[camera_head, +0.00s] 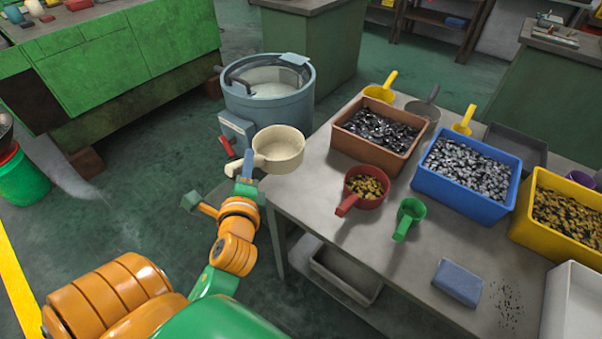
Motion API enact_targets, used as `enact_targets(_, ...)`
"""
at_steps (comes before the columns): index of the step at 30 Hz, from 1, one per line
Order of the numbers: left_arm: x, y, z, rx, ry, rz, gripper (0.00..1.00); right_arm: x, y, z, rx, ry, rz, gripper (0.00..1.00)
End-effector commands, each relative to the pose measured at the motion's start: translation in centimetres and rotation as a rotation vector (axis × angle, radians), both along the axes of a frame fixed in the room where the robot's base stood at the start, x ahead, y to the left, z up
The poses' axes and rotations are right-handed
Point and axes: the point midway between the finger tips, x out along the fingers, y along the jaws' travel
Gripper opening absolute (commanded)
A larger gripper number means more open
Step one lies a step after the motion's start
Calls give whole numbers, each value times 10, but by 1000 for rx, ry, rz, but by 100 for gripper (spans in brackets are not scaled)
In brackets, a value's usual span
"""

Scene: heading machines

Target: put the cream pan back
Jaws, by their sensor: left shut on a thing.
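The cream pan (281,153) is at the left corner of the work table (315,212), in front of the blue-grey drum (267,108). It looks upright and its inside looks empty. Its handle points left. My left gripper (244,168) is shut on the handle. I cannot tell how high the pan is above the table's edge. My right gripper is not in view.
On the table are a brown bin (371,152), a blue bin (459,200) and a yellow bin (523,224) of small parts. A red pan (367,202) with brass pieces, a green scoop (402,229) and a blue block (458,282) stand nearer. The left front tabletop is clear.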

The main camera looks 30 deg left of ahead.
Motion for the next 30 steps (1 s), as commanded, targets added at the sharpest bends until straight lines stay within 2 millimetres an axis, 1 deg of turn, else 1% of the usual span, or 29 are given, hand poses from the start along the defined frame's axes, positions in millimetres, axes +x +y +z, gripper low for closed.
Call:
enact_targets(3, 34, -11, -16, -3, -6, -3, 0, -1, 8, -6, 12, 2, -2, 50)
enact_targets(7, 76, -24, -37, -2, -4, -2, 0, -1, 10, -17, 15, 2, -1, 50)
enact_targets(9, 91, -29, -60, 0, -1, -1, 0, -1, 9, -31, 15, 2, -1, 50)
enact_targets(12, 108, -34, -80, 0, -2, -2, 0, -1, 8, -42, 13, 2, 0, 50)
enact_targets(16, 119, -37, -92, 1, -2, -1, 0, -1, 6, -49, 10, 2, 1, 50)
enact_targets(17, 123, -38, -97, 0, -3, -2, 0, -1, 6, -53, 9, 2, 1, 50)
enact_targets(18, 125, -39, -107, 0, 1, -1, 0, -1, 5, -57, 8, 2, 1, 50)
enact_targets(21, 124, -38, -123, 1, 1, -1, 0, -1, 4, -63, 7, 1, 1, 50)
enact_targets(23, 124, -38, -126, 1, 0, -1, 0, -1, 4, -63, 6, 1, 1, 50)
enact_targets(30, 123, -38, -125, 1, -1, 0, 0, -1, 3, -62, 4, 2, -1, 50)
